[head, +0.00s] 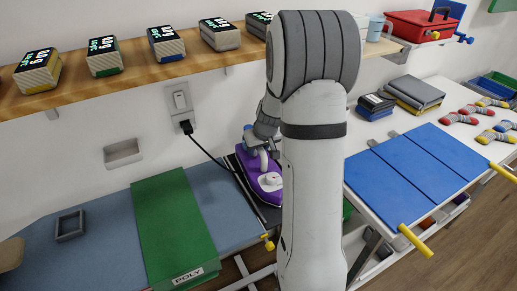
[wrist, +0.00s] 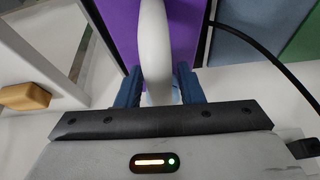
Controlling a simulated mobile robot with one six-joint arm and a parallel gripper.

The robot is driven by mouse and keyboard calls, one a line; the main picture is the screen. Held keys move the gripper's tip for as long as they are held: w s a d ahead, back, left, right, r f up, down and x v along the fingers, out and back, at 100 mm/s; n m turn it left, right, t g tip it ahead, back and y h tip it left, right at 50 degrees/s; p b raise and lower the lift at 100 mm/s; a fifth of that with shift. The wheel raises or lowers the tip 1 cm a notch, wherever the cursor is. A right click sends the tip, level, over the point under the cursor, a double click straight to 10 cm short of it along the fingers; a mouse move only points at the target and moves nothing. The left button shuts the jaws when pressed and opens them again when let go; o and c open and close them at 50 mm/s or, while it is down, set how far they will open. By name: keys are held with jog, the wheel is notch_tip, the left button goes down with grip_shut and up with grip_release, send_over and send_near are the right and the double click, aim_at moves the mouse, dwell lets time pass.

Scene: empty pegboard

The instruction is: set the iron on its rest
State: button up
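The purple iron (head: 268,185) with a white handle lies flat over a dark rest (head: 270,214) at the right end of the blue-grey ironing board (head: 108,225). Whether its sole touches the rest cannot be told. In the wrist view the white handle (wrist: 157,45) runs between my blue fingers, with the purple body (wrist: 122,28) beyond it. My gripper (wrist: 159,88) is closed around the handle, one finger against each side. In the head view my gripper (head: 250,143) is at the iron's back, and my arm hides part of the iron's right side.
A black cord (head: 208,153) runs from the wall socket (head: 181,103) to the iron. A green cloth marked POLY (head: 170,220) lies across the board. A white table with blue folding panels (head: 430,160) stands at right. A wooden shelf (head: 130,75) with several clock-topped stacks is above.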

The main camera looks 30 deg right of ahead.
jog(key=shift+o, duration=1.1)
jog(key=shift+s+f, duration=0.1)
jog(key=shift+f, duration=0.05)
